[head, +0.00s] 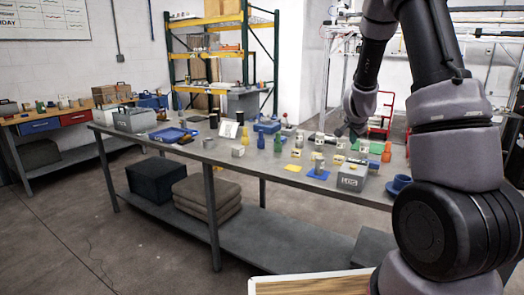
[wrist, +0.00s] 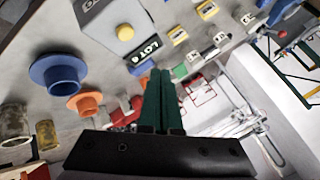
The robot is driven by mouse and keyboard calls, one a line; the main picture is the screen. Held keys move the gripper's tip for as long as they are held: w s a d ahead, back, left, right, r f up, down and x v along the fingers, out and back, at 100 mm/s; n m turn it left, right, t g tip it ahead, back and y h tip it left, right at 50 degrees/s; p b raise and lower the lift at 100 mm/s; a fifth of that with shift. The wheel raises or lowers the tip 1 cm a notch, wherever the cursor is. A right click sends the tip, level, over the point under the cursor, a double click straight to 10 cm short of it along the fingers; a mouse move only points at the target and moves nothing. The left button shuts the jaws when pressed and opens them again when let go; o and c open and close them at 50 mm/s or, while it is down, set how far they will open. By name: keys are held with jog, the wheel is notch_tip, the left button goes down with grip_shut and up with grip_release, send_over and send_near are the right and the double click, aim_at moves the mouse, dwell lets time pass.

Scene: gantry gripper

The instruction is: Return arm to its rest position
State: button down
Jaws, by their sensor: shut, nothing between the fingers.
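My gripper (wrist: 160,76) shows in the wrist view with its two dark green fingers together and nothing between them. In the head view my arm comes in from the right and bends down. Its end (head: 352,132) hangs at the far side of the grey table (head: 222,154), and its fingers are too small to make out there. The wrist view looks at the table from a steep, rotated angle.
The table holds bottles such as a green one (head: 278,142), a blue tray (head: 174,134), a toolbox (head: 135,120) and several small labelled blocks. A blue flanged cup (wrist: 58,72) and an orange one (wrist: 85,101) stand left of the fingers. Shelving (head: 170,60) stands behind. Floor is clear at front left.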

jog(key=s+a+r+n+y, duration=0.2)
jog(key=s+a+r, duration=0.35)
jog(key=r, duration=0.25)
jog(key=s+a+r+n+y, duration=0.2)
jog(key=s+a+r, duration=0.2)
jog(key=s+r, duration=0.35)
jog(key=s+a+r+n, duration=0.3)
jog(key=s, duration=0.8)
jog(key=s+a+r+n+g+y, duration=0.1)
jog(key=s+a+r+n, duration=0.2)
jog(key=s, duration=0.8)
jog(key=shift+w+d, duration=0.1)
jog(key=shift+w, duration=0.1)
